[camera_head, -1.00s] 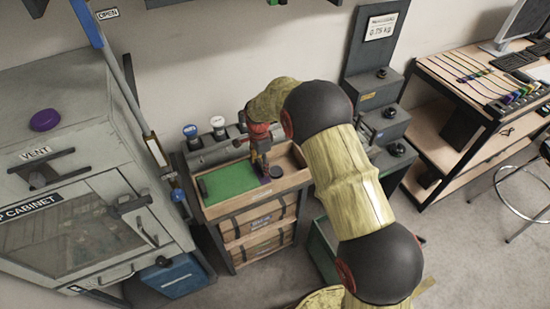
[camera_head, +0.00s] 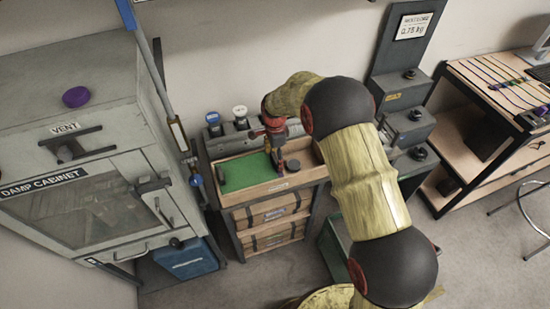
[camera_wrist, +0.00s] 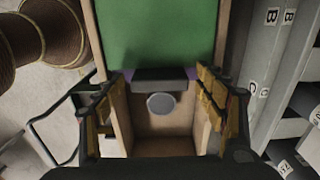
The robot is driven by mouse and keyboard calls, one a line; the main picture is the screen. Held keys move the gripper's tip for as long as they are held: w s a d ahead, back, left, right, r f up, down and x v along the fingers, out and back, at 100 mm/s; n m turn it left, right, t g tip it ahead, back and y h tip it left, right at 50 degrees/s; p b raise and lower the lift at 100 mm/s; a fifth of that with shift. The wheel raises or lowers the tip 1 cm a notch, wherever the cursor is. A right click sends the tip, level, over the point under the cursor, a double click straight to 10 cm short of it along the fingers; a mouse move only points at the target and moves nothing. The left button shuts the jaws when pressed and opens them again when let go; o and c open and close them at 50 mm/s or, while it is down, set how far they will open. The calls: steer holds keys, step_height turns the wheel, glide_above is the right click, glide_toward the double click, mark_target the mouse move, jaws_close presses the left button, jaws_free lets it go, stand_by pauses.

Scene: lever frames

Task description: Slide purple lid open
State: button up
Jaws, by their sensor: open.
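A wooden box (camera_head: 298,182) holds a flat green panel (camera_head: 245,172) over its left part; the right part is open. In the wrist view the green panel (camera_wrist: 155,35) ends in a narrow purple edge (camera_wrist: 192,74) with a black bar-shaped handle (camera_wrist: 160,79) on it. This looks like the purple lid. My gripper (camera_head: 279,168) points down over the box by this edge. In the wrist view its fingers (camera_wrist: 158,108) are spread wide, one on each side of the handle, with nothing between them gripped. Whether they touch the box walls I cannot tell.
A round grey disc (camera_wrist: 161,105) shows just past the handle. A loose purple disc (camera_head: 76,97) lies on the damp cabinet (camera_head: 40,75) at left. Jars with white and blue tops (camera_head: 240,112) stand behind the box. A dark stepped stand (camera_head: 408,125) is at right.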

step_height(320, 180, up, 12)
stand_by(0.7)
stand_by(0.4)
